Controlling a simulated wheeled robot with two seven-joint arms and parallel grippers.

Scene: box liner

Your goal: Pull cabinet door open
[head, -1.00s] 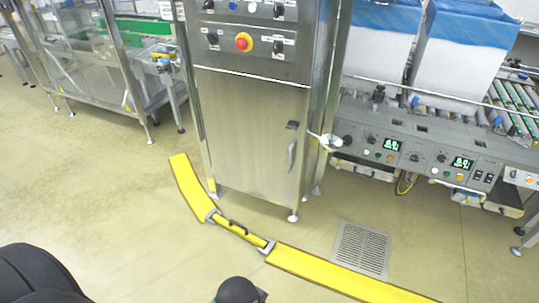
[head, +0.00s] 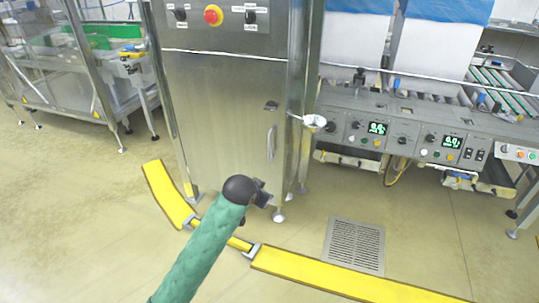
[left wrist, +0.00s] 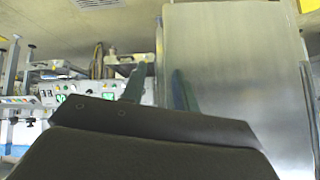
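The steel cabinet (head: 215,110) stands upright in the head view, and its front door looks closed. The door's vertical handle (head: 271,142) is on the right side, below a small dark latch (head: 271,105). My left arm, in a green sleeve, reaches up from the bottom. My left gripper (head: 263,194) is in front of the door's lower right part, below the handle and apart from it. In the left wrist view, its two teal fingers (left wrist: 158,84) are spread with nothing seen between them. The cabinet (left wrist: 235,75) fills the right there. My right gripper is not in view.
A yellow floor barrier (head: 330,278) runs in front of the cabinet, under my arm. A small white cup-like part (head: 314,121) sticks out at the cabinet's right. A conveyor with control panels (head: 410,135) stands at right. A floor grate (head: 355,246) lies in open floor.

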